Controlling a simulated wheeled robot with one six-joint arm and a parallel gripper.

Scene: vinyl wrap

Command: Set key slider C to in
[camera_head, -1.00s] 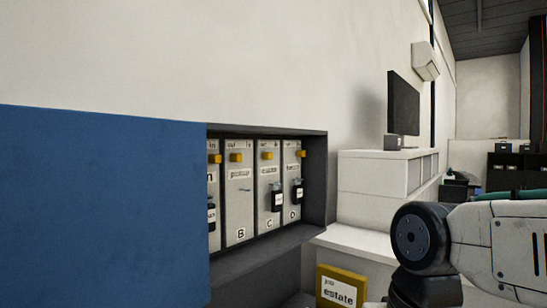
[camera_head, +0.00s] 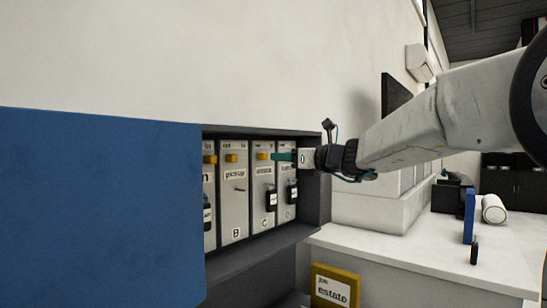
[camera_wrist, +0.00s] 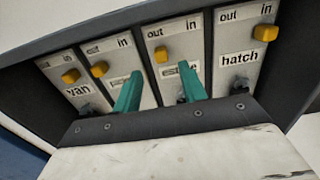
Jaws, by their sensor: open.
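The key cabinet's C panel, with the letter C below, carries a yellow slider knob (camera_head: 262,156), which also shows in the wrist view (camera_wrist: 162,54) under the word "out", left of "in". My gripper (camera_head: 274,157) reaches in from the right in front of the C and D panels. In the wrist view its two green fingers (camera_wrist: 160,76) are spread apart and empty, with the tips below the C knob, on either side of it. I cannot tell whether they touch the panel.
D's yellow knob (camera_wrist: 265,33) sits under "in" on the hatch panel. B's knob (camera_wrist: 99,69) sits left, under "out". The cabinet's dark right wall (camera_head: 314,197) is close to my wrist. A blue panel (camera_head: 100,205) stands left. A white counter (camera_head: 430,250) is at right.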

